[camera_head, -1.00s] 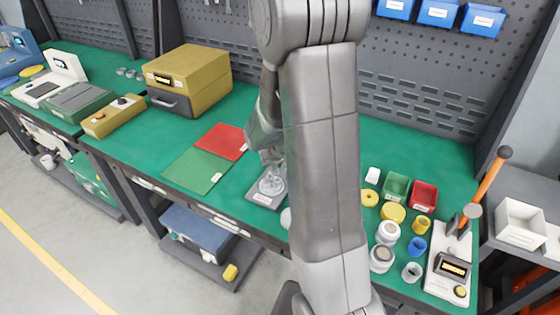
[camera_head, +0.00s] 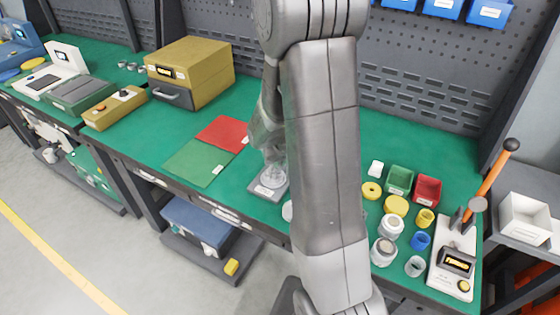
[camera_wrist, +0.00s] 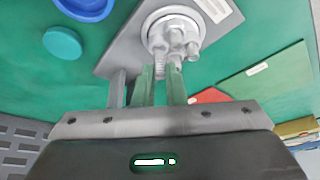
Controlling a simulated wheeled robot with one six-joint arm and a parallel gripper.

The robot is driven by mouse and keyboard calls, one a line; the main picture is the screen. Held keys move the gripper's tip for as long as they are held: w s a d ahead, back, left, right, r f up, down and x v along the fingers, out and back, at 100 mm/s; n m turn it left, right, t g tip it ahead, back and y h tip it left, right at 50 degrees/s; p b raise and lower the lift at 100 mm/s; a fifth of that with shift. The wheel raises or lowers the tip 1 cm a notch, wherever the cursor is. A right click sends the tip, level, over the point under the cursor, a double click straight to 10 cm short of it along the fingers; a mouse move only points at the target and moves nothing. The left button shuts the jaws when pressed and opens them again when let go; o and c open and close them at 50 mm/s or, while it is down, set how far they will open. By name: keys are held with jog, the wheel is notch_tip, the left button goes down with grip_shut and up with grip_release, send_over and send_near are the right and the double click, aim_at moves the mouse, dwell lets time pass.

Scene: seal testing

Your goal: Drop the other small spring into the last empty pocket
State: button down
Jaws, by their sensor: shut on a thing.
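A grey plate (camera_head: 262,191) lies on the green bench near its front edge and carries a pale round holder (camera_head: 273,180). In the wrist view the holder (camera_wrist: 152,39) bears several upright pale cylindrical pieces (camera_wrist: 175,30) close together. My gripper (camera_wrist: 163,78) is over the near edge of the holder, its fingers pointing at it. It is shut on a small spring (camera_wrist: 160,70), a thin coiled piece showing between the fingertips. The pockets are mostly hidden by the pieces and fingers; I cannot tell whether the spring touches one. In the head view my arm partly covers the gripper.
A green mat (camera_head: 195,164) and a red mat (camera_head: 222,134) lie left of the plate. A tan box (camera_head: 205,72) stands behind. Right of my arm are jars (camera_head: 384,250), yellow rings (camera_head: 372,190), small bins (camera_head: 426,189) and a press with an orange lever (camera_head: 490,175).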

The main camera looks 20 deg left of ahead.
jog(key=shift+f+b, duration=0.35)
jog(key=c, duration=1.8)
grip_release()
jog(key=shift+o, duration=0.2)
jog(key=shift+r, duration=0.2)
jog(key=shift+r+p, duration=1.1)
jog(key=shift+r, duration=0.5)
jog(key=o, duration=0.6)
jog(key=shift+c, duration=0.2)
jog(key=shift+r, duration=0.1)
